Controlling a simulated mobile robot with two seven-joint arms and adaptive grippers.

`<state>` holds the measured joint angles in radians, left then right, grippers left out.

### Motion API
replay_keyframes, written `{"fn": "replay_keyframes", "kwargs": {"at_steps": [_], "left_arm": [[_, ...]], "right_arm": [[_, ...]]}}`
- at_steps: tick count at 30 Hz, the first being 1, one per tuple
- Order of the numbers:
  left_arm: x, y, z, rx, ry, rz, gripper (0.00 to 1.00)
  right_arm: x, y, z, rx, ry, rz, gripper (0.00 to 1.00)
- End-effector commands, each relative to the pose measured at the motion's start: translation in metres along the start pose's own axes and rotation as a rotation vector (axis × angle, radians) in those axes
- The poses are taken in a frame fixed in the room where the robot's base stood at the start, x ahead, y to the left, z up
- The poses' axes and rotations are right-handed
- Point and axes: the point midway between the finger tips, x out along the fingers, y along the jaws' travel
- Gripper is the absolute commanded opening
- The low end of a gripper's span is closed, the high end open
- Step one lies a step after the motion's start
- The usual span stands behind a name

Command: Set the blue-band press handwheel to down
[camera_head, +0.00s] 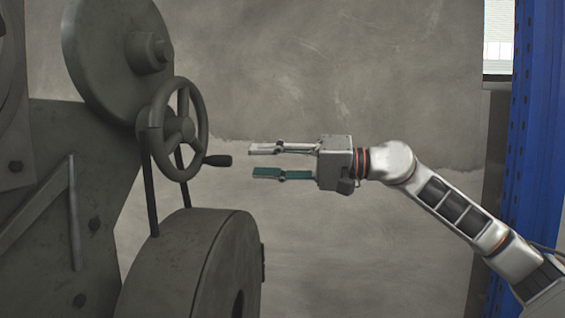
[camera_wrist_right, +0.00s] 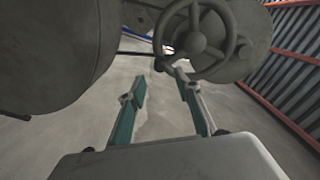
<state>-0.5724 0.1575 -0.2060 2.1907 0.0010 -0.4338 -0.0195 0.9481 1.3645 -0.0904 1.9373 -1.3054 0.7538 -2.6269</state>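A dark grey spoked handwheel (camera_head: 180,130) is mounted on the front of a grey press at the left of the head view. Its black handle (camera_head: 217,160) sticks out to the right from the lower right of the rim. My right gripper (camera_head: 253,161) is open and empty, its fingers pointing left at the handle with a small gap between. In the right wrist view the handwheel (camera_wrist_right: 195,42) is at the top, and the handle's dark end (camera_wrist_right: 160,65) shows just beyond the open fingertips (camera_wrist_right: 160,82). I cannot make out a blue band on this press. My left gripper is not in view.
A large disc (camera_head: 112,50) is above the handwheel and a thick round drum (camera_head: 195,265) below it. A blue upright (camera_head: 538,130) stands at the far right. The space between the fingers and the handle is clear, with a bare grey wall (camera_head: 370,70) behind.

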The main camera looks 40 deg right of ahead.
Motion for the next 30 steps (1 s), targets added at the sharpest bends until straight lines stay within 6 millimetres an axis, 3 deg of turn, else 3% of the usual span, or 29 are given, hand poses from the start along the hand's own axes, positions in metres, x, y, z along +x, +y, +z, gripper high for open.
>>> {"fn": "replay_keyframes", "kwargs": {"at_steps": [18, 30], "left_arm": [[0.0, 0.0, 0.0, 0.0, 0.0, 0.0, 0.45], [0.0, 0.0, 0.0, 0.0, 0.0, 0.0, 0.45]], "right_arm": [[-0.029, 0.001, 0.001, 0.002, -0.002, 0.001, 0.33], [-0.036, -0.001, 0.0, -0.002, -0.001, 0.001, 0.33]]}}
